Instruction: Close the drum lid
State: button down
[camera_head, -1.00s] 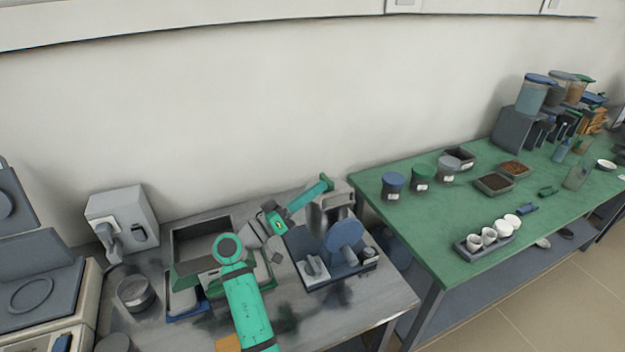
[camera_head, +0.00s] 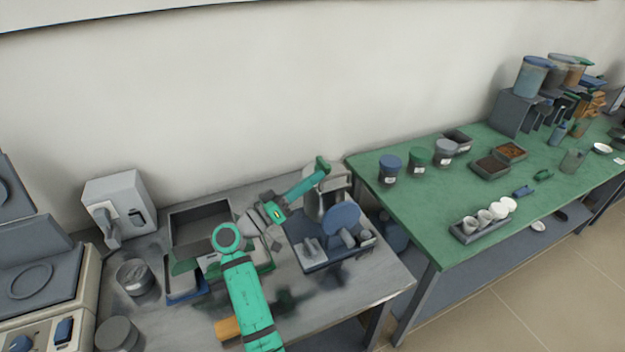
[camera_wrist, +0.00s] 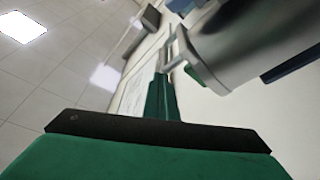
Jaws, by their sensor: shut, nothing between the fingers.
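The drum (camera_head: 313,206) is a grey metal cylinder on a dark blue base on the grey bench. A round blue disc (camera_head: 342,216) stands at its front right; I cannot tell whether it is the lid. In the wrist view the drum's grey rounded wall (camera_wrist: 262,45) fills the upper right, with a pale bracket-like handle (camera_wrist: 178,52) on its side.
A grey open bin (camera_head: 200,228) and a blue tray (camera_head: 184,285) lie left of my arm. A pale box device (camera_head: 120,205) stands at the back left. The green table (camera_head: 420,210) on the right holds jars, trays and cups. The bench's front right is mostly clear.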

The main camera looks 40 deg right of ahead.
jog(key=w+a, duration=0.3)
jog(key=a, duration=0.6)
jog(key=shift+r, duration=0.3)
